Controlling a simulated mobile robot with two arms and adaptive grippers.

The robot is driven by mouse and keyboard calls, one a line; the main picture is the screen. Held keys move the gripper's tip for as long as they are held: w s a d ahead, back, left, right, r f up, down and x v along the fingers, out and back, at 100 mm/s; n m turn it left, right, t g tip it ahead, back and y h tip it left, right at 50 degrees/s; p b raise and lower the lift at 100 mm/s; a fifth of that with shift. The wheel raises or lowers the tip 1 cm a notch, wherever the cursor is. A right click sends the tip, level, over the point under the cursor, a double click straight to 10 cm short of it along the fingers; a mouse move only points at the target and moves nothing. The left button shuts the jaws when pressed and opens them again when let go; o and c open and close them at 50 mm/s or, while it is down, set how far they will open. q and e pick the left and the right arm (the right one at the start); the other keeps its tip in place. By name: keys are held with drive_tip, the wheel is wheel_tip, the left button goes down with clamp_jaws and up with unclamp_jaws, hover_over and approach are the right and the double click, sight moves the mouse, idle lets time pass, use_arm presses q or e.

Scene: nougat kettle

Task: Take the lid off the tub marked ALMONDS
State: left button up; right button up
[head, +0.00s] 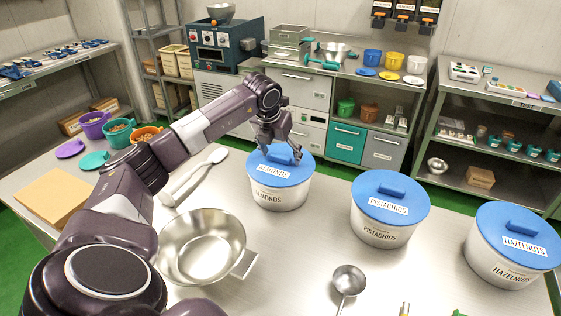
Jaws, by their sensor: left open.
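The tub marked ALMONDS (280,196) stands on the steel table, left of two similar tubs. It is white and its blue lid (270,177) with an ALMONDS label sits on top. My left gripper (281,155) is open, pointing down over the back of the lid. Its fingers hide the lid's handle area, and I cannot tell whether they touch the lid. My right gripper is not in view.
The PISTACHIOS tub (380,234) and HAZELNUTS tub (499,264) stand to the right, both lidded. A steel pan (203,262) lies in front, with a ladle (347,281) to its right. Bare table separates the tubs.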

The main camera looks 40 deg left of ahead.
sight(281, 155)
use_arm(q)
drive_tip(key=shift+c, duration=0.6)
drive_tip(key=c, duration=1.2)
drive_tip(key=shift+o, duration=0.2)
drive_tip(key=shift+r, duration=0.1)
wheel_tip(281, 155, up, 23)
drive_tip(key=p, duration=0.2)
